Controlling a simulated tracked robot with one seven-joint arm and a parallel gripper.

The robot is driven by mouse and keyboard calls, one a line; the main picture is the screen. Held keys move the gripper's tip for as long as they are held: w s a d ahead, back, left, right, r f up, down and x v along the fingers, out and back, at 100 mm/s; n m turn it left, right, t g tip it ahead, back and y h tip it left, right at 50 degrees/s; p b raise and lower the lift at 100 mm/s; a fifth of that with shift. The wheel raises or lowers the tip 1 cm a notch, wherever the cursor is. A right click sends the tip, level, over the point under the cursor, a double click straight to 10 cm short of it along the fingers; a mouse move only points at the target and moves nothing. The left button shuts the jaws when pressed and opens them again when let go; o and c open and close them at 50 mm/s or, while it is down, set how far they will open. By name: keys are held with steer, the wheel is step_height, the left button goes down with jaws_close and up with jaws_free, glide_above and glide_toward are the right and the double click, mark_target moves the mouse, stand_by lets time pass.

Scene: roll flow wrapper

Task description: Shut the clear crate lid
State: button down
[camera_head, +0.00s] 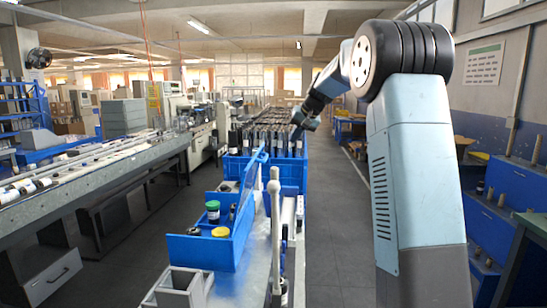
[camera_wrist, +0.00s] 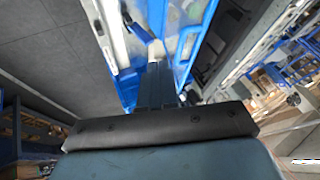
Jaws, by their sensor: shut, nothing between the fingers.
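A small blue crate (camera_head: 205,252) sits on the metal bench and holds jars. Its clear lid (camera_head: 248,185), framed in blue, stands raised along the crate's right side. In the wrist view, a clear blue-edged panel that looks like the lid (camera_wrist: 183,38) lies just beyond my fingers. My gripper (camera_head: 298,132) is above and beyond the lid in the head view, in front of the dark rolls. Its fingers (camera_wrist: 155,66) are shut and empty. I cannot tell whether the fingertips touch the lid.
A large blue bin (camera_head: 293,172) of dark rolls stands behind the crate. A white upright post (camera_head: 274,225) stands close to the lid's right. A grey holder (camera_head: 180,288) is in front. A long conveyor (camera_head: 95,165) runs along the left, with open floor between.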

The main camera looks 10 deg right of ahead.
steer(key=w+d+f, duration=0.2)
steer(key=w+f, duration=0.1)
steer(key=w, duration=0.3)
steer(key=w+a+f, duration=0.6)
steer(key=a+f, duration=0.1)
steer(key=shift+w+a+f, duration=0.2)
steer(key=shift+w, duration=0.05)
